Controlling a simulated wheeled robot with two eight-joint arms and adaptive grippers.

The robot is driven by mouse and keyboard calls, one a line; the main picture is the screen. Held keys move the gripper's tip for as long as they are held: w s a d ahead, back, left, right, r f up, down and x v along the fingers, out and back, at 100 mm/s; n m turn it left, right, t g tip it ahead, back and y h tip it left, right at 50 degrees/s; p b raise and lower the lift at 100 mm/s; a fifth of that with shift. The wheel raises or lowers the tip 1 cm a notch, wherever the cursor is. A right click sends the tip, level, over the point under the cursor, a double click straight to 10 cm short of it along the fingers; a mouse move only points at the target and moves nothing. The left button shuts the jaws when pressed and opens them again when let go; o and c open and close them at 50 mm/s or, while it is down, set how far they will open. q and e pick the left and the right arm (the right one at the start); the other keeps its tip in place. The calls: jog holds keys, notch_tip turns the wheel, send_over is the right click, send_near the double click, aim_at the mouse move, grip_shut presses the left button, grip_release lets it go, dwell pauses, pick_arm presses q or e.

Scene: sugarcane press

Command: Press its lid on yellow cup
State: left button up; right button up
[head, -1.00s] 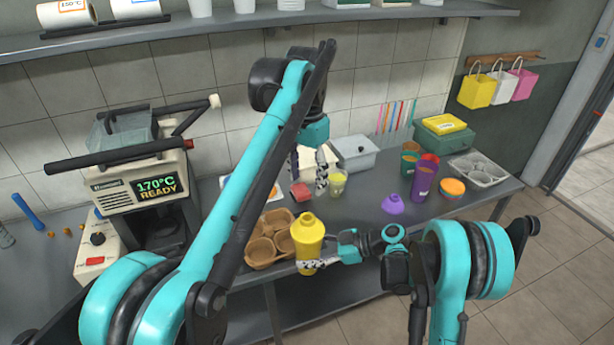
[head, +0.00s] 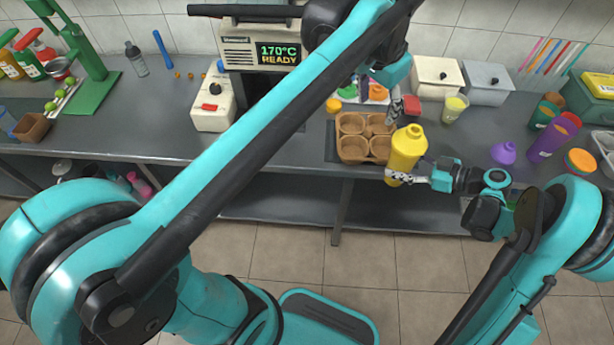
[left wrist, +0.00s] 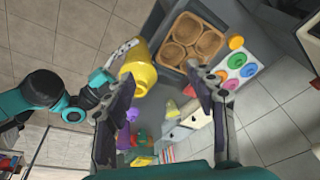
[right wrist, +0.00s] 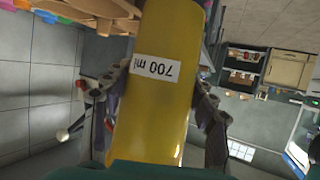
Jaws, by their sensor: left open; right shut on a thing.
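The yellow cup (head: 404,158) is upright above the table's front edge, with a yellow domed top (head: 412,131) that looks like its lid. How firmly it sits cannot be told. My right gripper (head: 406,181) is shut around the cup's lower part. In the right wrist view the cup (right wrist: 157,100) fills the space between the fingers and bears a "700 ml" label. My left gripper (head: 393,108) is open and empty, behind and above the cup. In the left wrist view the cup (left wrist: 140,68) shows beside the left finger, not between the fingertips.
A brown cup carrier (head: 353,148) stands left of the cup. Behind it lie coloured round pieces (head: 376,92). A purple dome lid (head: 503,153) and purple cup stack (head: 553,140) stand right. A pale-yellow cup (head: 455,108) and white boxes (head: 487,82) are behind.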

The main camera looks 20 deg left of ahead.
pick_arm(q)
jog(key=s+a+f+n+t, duration=0.2)
jog(key=s+a+f, duration=0.2)
jog(key=s+f, duration=0.3)
jog(key=s+a+f+n+t, duration=0.2)
jog(key=s+a+f+n, duration=0.1)
jog(key=s+a+f, duration=0.2)
notch_tip(320, 180, down, 3)
jog(key=shift+s+a+f+y, duration=0.2)
jog(key=shift+s+a+y, duration=0.1)
jog(key=shift+s, duration=0.8)
